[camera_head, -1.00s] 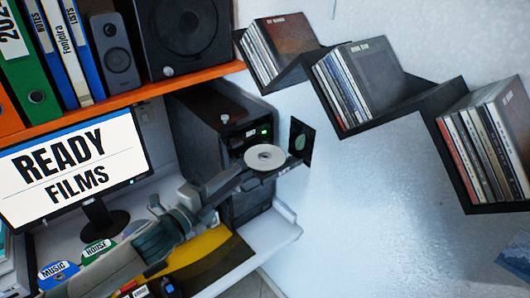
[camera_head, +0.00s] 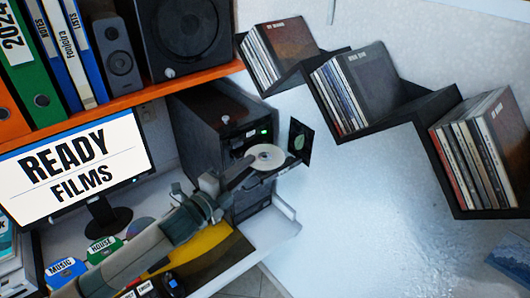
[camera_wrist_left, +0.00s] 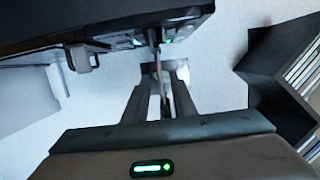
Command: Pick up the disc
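The silver disc (camera_head: 268,157) sits at the front of the black computer tower (camera_head: 207,128), over what looks like its extended dark drive tray. My left gripper (camera_head: 247,171) reaches in from the lower left, with its fingers at the disc's near left edge. In the left wrist view the two fingers (camera_wrist_left: 160,92) stand apart, with a thin dark edge between them, perhaps the disc or tray seen edge-on. The gripper looks open, and contact is not clear. My right gripper is not in view.
A monitor (camera_head: 75,168) stands left on the white desk (camera_head: 262,238). An orange shelf (camera_head: 150,95) with binders and speakers is above. A black stepped wall shelf (camera_head: 395,117) holds cases at right.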

